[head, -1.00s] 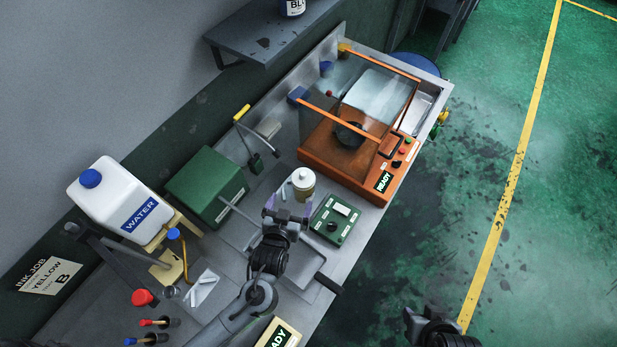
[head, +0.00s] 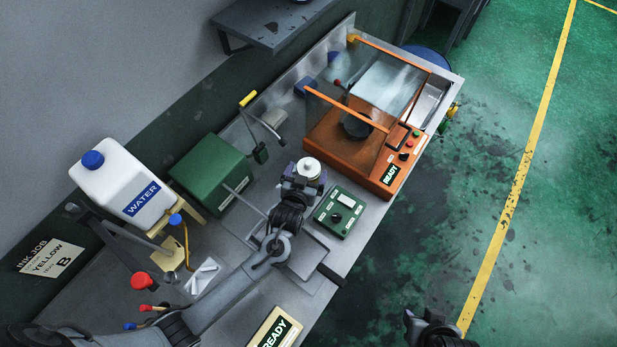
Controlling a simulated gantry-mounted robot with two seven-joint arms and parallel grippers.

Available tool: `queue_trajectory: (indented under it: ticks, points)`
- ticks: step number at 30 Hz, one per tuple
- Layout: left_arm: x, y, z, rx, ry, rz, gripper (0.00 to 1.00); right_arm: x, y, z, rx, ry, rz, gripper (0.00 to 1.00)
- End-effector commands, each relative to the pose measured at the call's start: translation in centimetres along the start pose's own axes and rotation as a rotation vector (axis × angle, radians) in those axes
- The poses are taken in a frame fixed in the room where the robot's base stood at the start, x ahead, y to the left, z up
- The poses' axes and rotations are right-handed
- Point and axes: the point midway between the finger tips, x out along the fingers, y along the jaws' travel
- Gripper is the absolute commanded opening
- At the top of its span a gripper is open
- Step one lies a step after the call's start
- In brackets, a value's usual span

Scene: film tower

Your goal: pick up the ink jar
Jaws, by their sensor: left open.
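The ink jar (head: 309,168), a small pale jar with a white knobbed lid, stands upright on the bench between the green box and the orange machine. My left gripper (head: 304,178) is open right at the jar, its fingers reaching to either side of it. The gripper hides the jar's near, lower part, and I cannot tell whether the fingers touch it. Part of my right gripper (head: 409,318) shows at the bottom, over the floor; its jaws are unclear.
The orange machine (head: 345,140) with a clear cover stands just beyond the jar. A green control box (head: 341,212) is close on the right, a larger green box (head: 211,170) on the left. A water jug (head: 122,182) stands further left. The green floor right of the bench is clear.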

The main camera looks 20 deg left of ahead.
Motion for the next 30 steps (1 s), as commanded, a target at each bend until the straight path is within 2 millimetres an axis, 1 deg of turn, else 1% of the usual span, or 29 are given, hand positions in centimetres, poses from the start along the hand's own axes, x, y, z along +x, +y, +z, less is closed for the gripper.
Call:
queue_trajectory:
  ticks: [1,3,6,14,15,17,30]
  points:
    - [0.7,0.0,-0.1,0.001,0.0,-0.001,1.0,-0.1,0.0,0.0,0.001,0.0,-0.001,0.43]
    - [1.5,0.0,0.0,0.001,0.0,-0.001,1.0,0.0,-0.1,-0.1,0.003,0.001,-0.002,0.43]
    - [2.1,0.0,0.0,0.0,0.001,-0.001,1.0,0.0,-0.1,-0.1,0.004,0.001,-0.003,0.43]
    - [2.4,0.0,0.0,-0.001,0.0,0.0,1.0,0.0,-0.1,-0.1,0.003,0.0,-0.002,0.43]
    - [2.4,0.0,0.0,-0.001,0.0,0.0,0.98,0.0,-0.1,-0.1,0.003,0.0,-0.002,0.43]
    - [2.4,0.0,0.0,-0.001,0.0,0.0,0.89,0.0,-0.1,0.0,0.002,0.0,-0.002,0.43]
    - [2.3,0.0,0.1,-0.001,-0.001,0.0,0.22,0.0,0.2,0.0,-0.007,-0.002,0.005,0.43]
